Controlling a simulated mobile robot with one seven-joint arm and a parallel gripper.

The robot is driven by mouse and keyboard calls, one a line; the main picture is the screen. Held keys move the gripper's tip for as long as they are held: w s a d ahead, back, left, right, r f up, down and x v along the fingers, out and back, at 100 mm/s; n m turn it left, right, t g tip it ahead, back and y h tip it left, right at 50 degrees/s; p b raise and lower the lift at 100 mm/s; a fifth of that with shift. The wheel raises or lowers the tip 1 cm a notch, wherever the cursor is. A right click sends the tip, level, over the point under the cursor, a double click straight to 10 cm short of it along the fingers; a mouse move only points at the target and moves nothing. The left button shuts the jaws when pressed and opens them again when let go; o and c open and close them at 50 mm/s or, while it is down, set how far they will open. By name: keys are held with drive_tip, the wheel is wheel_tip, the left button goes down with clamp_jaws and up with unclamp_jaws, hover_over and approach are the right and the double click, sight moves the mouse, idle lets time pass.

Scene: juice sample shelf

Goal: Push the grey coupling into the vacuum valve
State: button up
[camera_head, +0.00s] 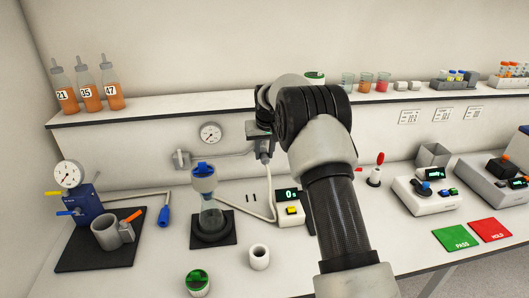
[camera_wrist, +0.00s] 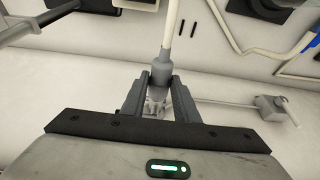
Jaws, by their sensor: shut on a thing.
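My gripper (camera_head: 257,132) is close to the back wall, below the shelf. In the wrist view my gripper (camera_wrist: 160,82) is shut on the grey coupling (camera_wrist: 160,70), with a pale hose running from its end. In the head view the hose (camera_head: 270,185) hangs from the gripper to the bench. A grey fitting (camera_head: 181,159) is on the wall to the left, and it shows in the wrist view (camera_wrist: 276,110). A thin pipe runs from it behind my gripper. A pale grey part (camera_wrist: 155,103) lies between the fingers; I cannot tell whether it is the vacuum valve or whether the coupling touches it.
A flask with a blue-topped funnel (camera_head: 205,195) stands on a black mat below left of the gripper. A display box (camera_head: 289,207) stands below. A wall gauge (camera_head: 210,134) is to the left. The shelf (camera_head: 160,118) overhangs the bench. Bottles (camera_head: 88,96) stand on it.

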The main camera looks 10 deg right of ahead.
drive_tip(key=shift+w+r+p, duration=0.2)
drive_tip(key=shift+w+p, duration=0.15)
drive_tip(key=shift+w, duration=0.1)
idle(0.4)
drive_tip(key=o, duration=1.2)
drive_tip(key=shift+w+f, duration=0.1)
drive_tip(key=shift+f, duration=0.05)
drive_tip(key=shift+c, duration=0.2)
